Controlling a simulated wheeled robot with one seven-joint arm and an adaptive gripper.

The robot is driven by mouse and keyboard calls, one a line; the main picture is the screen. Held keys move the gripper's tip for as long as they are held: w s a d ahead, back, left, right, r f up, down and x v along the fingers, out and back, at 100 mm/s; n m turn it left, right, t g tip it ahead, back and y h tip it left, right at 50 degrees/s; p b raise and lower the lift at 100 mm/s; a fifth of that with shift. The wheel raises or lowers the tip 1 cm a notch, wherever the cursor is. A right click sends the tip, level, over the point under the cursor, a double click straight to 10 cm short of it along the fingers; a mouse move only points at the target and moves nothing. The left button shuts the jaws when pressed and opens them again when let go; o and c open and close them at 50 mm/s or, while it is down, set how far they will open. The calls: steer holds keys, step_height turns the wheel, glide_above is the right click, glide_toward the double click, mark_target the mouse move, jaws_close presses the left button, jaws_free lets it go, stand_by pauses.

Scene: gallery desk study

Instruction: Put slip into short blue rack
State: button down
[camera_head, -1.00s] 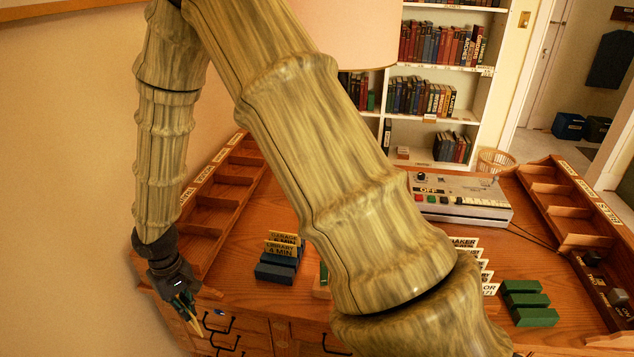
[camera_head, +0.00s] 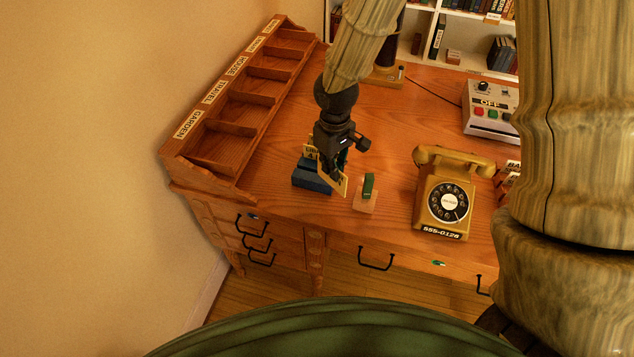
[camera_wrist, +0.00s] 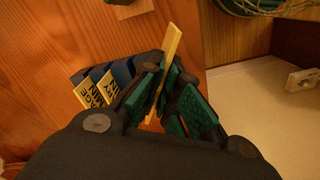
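My gripper (camera_head: 335,165) is shut on a thin yellow slip (camera_head: 338,184), which hangs tilted from the fingertips. In the wrist view the slip (camera_wrist: 171,45) stands edge-on between the green finger pads (camera_wrist: 165,95). The blue rack (camera_head: 308,180) sits on the desk just left of and partly behind the gripper. In the wrist view the rack (camera_wrist: 122,70) is left of the fingers and holds yellow slips (camera_wrist: 95,92) with black lettering. The held slip looks apart from the rack, though its exact height is unclear. The gripper hides part of the rack.
A green piece on a small wooden block (camera_head: 365,204) stands just right of the gripper. A yellow telephone (camera_head: 445,190) is farther right, and a control box (camera_head: 490,112) behind it. A labelled wooden pigeonhole shelf (camera_head: 232,128) lines the desk's left side. The desk's front edge is close.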

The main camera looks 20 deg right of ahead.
steer(key=s+d+f+n+b, duration=0.1)
steer(key=s+d+n+b, duration=0.3)
steer(key=s+n, duration=0.2)
steer(key=p, duration=0.3)
glide_toward(315, 161)
steer(key=s+f, duration=0.2)
steer(key=s, duration=0.2)
steer(key=shift+w+a+f+p, duration=0.15)
steer(key=shift+f+p, duration=0.1)
steer(key=shift+f, duration=0.35)
steer(key=shift+a+f+p, duration=0.15)
steer(key=shift+f+p, duration=0.05)
steer(key=shift+f, duration=0.4)
steer(key=shift+w+a+f+p, duration=0.1)
steer(key=shift+f+p, duration=0.15)
steer(key=shift+f, duration=0.35)
steer(key=shift+f, duration=0.1)
steer(key=c, duration=1.7)
jaws_free()
steer(key=shift+o, duration=0.3)
step_height(315, 161, up, 12)
steer(key=b, duration=0.1)
steer(key=shift+b, duration=0.3)
steer(key=shift+s, duration=0.1)
